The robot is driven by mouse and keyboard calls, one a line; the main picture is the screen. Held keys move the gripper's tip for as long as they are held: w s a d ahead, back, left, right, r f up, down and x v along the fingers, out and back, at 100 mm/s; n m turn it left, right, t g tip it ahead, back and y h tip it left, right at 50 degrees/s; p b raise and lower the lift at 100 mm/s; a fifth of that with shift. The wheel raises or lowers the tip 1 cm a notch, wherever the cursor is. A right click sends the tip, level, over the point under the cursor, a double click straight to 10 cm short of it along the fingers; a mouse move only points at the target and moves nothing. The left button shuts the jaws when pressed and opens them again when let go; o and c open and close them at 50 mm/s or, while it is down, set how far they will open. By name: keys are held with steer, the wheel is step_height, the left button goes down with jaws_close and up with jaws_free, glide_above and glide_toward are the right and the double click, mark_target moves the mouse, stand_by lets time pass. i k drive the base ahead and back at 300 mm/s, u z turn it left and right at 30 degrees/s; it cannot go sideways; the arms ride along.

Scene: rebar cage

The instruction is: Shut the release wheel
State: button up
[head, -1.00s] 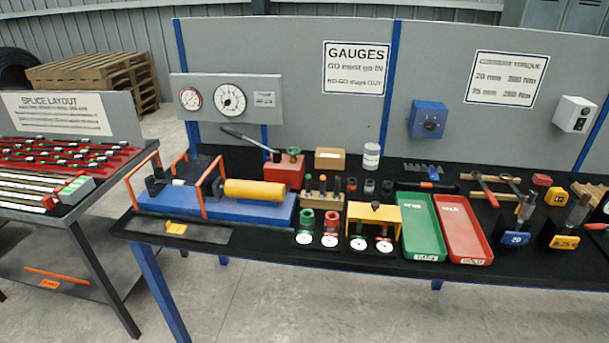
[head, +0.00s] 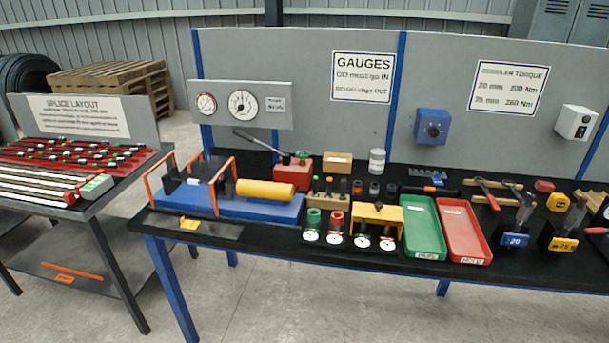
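The release wheel is most likely the small green round part (head: 302,155) on top of the red pump box (head: 292,172), at the back of the long black bench. A dark lever handle (head: 257,141) slopes up to the left from the pump. The wheel is too small to tell whether it is open or shut. A yellow cylinder (head: 265,190) lies on a blue press base (head: 245,207) with orange guard frames, just in front of the pump. My gripper is not in view.
Two dials (head: 242,104) sit on a grey panel behind the press. Gauges stand in a wooden rack (head: 330,195) in front of the pump. A yellow stand (head: 376,213), green tray (head: 424,225) and red tray (head: 462,230) are to the right. Open floor (head: 320,300) lies in front.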

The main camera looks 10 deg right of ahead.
mark_target(301, 154)
steer(key=u, duration=0.1)
steer(key=i, duration=0.95)
steer(key=z, duration=0.05)
